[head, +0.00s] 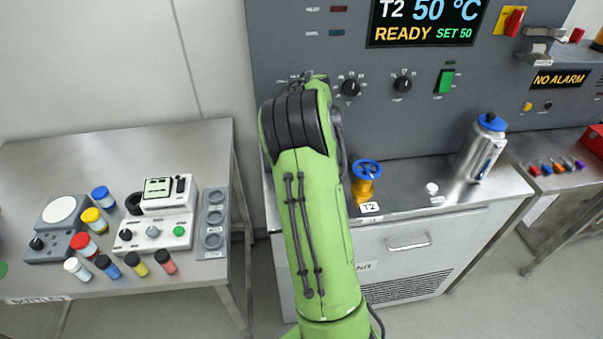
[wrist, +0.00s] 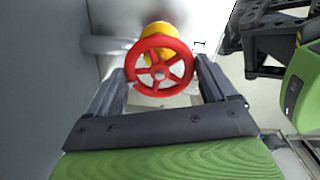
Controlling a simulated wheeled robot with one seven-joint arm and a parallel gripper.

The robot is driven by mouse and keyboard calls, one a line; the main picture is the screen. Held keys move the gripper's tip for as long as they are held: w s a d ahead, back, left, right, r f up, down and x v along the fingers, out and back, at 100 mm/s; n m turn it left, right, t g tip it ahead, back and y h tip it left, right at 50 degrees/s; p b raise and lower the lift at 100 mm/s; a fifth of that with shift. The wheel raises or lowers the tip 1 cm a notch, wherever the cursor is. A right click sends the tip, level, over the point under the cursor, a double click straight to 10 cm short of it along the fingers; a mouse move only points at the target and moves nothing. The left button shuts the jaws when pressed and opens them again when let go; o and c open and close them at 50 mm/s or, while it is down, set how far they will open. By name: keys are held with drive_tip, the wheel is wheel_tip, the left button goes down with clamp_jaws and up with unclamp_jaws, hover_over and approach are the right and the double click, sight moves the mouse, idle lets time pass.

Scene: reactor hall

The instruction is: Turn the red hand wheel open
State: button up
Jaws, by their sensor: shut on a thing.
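The red hand wheel (wrist: 160,62) shows in the wrist view, a spoked ring on a yellow valve body (wrist: 165,31) joined to a pale pipe. My gripper (wrist: 165,74) has one finger on each side of the wheel and is shut on its rim. In the head view my green arm covers the red wheel and my gripper, so neither shows there.
A blue hand wheel (head: 366,169) on a yellow valve stands on the steel bench, right of my arm, by the T2 label. A silver canister (head: 482,148) stands further right. A side table (head: 120,140) with several capped vials is at the left.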

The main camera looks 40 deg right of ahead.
drive_tip(key=n+b, duration=0.3)
drive_tip(key=n, duration=0.2)
drive_tip(key=shift+n, duration=0.4)
drive_tip(key=n+b, duration=0.3)
drive_tip(key=n, duration=0.2)
drive_tip(key=shift+r, duration=0.1)
drive_tip(key=shift+n, duration=0.4)
drive_tip(key=o, duration=0.9)
drive_tip(key=shift+c, duration=0.2)
wheel_tip(320, 180, up, 16)
drive_tip(key=p, duration=1)
